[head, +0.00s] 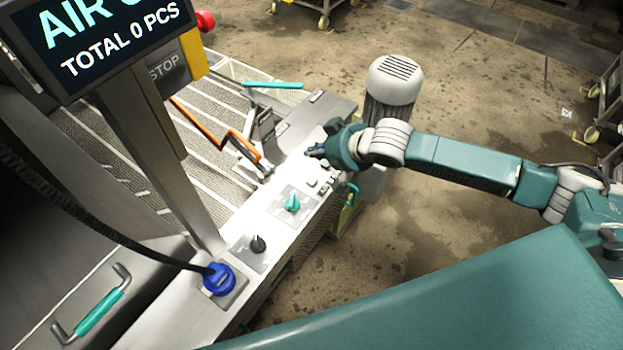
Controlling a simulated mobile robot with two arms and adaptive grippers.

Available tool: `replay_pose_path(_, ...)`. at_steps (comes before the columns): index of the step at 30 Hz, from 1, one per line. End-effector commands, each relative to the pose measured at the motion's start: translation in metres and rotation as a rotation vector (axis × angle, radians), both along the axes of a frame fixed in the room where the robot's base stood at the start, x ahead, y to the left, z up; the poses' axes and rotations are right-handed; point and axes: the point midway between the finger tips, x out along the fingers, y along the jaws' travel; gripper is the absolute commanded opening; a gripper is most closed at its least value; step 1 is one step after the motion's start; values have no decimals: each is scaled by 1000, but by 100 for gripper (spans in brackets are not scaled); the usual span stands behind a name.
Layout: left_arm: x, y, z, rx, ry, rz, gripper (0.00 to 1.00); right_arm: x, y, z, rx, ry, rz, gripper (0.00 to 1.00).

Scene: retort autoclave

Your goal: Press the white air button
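A grey control panel (267,222) runs diagonally along the machine's front edge. Small pale round buttons (313,183) sit on its far part, just below my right gripper; I cannot read labels or tell for sure which is the white air button. My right gripper (316,152) comes in from the right and is above the far end of the panel. Its dark fingertips point left, and I cannot tell whether they are open or shut, or whether they touch anything. Part of the panel behind the gripper is hidden. My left gripper is not in view.
The panel also carries a teal knob (292,204), a black knob (258,244) and a blue connector (219,279) with a black cable. An orange lever (232,140) stands left of the gripper. A grey motor (394,82) stands behind it. A display (104,38) hangs upper left.

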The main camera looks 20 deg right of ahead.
Motion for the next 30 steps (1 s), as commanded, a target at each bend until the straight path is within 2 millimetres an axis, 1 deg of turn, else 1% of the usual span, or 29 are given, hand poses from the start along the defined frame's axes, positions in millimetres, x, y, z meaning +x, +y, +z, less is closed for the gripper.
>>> replay_pose_path(5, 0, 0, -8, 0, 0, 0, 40, 0, 0, -8, -1, 0, 1, 0)
replay_pose_path(8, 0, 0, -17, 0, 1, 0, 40, 0, 0, -16, -1, 1, 1, 0)
replay_pose_path(11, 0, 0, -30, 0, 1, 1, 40, 0, 0, -27, -1, 0, 1, 0)
replay_pose_path(21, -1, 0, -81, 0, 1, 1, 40, 0, 0, -70, -2, -2, 2, 0)
replay_pose_path(23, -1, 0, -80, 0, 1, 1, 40, -1, 0, -74, 0, 2, 1, 0)
replay_pose_path(26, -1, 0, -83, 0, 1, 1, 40, -1, 1, -84, 0, 2, 1, 0)
replay_pose_path(30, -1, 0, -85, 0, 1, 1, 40, 0, 1, -88, 0, 0, 1, 0)
